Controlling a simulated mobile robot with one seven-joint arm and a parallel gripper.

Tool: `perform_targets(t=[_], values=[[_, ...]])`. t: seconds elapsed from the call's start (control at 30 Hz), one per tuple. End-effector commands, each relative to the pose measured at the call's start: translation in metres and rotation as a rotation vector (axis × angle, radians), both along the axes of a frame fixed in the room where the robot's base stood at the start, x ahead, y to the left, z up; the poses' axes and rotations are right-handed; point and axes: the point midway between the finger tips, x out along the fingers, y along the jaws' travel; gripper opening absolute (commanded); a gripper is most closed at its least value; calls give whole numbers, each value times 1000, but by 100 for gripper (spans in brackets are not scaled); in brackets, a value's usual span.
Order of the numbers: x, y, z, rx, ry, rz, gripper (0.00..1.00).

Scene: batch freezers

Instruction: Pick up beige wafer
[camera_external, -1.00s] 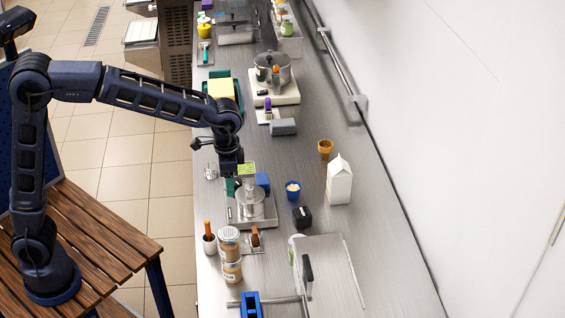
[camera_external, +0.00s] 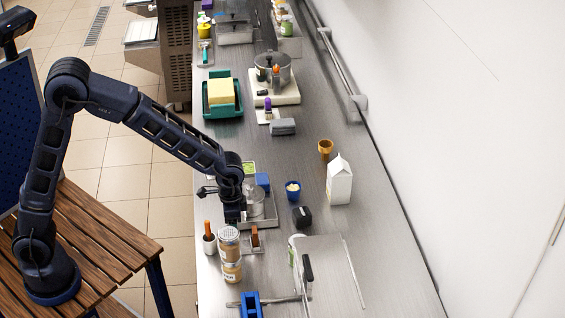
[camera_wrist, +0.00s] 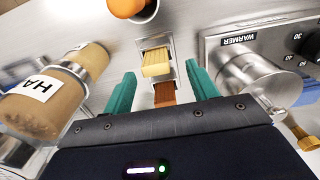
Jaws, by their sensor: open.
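The beige wafer (camera_wrist: 156,62) is a small ridged block in a narrow metal holder (camera_wrist: 172,42) in the wrist view. A brown wafer (camera_wrist: 163,93) sits in the same holder, nearer to me. My gripper (camera_wrist: 161,84) is open and empty, with one teal finger on each side of the holder; the wafers appear between and beyond the fingers. In the external view my gripper (camera_external: 234,216) is low over the counter, just left of the brown wafer (camera_external: 255,237). I cannot make out the beige wafer in that view.
A warmer (camera_wrist: 255,42) with a metal pot (camera_wrist: 245,82) stands close on the right in the wrist view. Labelled jars (camera_wrist: 42,100) crowd the left. Open counter lies farther right.

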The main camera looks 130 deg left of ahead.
Motion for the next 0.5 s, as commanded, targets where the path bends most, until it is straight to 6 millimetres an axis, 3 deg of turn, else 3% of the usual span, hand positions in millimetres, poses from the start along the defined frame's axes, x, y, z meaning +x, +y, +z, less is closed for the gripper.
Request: perform_targets(t=[0.5], values=[[3,-5,-51,0,0,1,58]])
